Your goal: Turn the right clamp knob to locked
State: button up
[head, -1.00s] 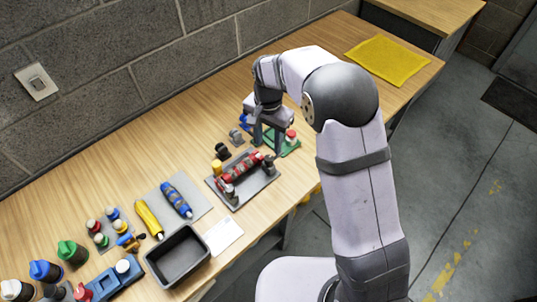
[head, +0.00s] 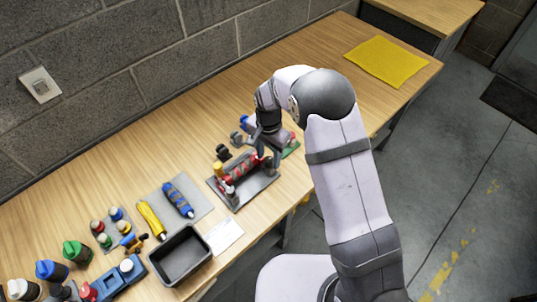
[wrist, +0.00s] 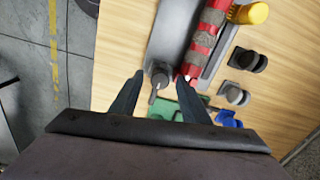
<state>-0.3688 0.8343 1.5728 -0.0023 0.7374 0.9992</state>
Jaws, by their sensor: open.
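The dark right clamp knob (wrist: 160,74) shows in the wrist view at the near end of the grey tray, with a short lever pointing towards my gripper. My gripper (wrist: 161,82) is open, with one fingertip on each side of the knob; I cannot tell whether either touches it. In the head view my gripper (head: 268,156) is low over the right end of the grey tray (head: 244,198) and largely hides the knob. A red roll with grey bands (wrist: 206,32) lies along the tray, close to the right fingertip.
A green base (wrist: 188,104) with a blue part (wrist: 226,118) lies close behind my gripper. The table beyond, towards the yellow cloth (head: 393,62), is clear.

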jog(key=shift+f, duration=0.3)
jog(key=c, duration=1.1)
jog(key=shift+o, duration=0.2)
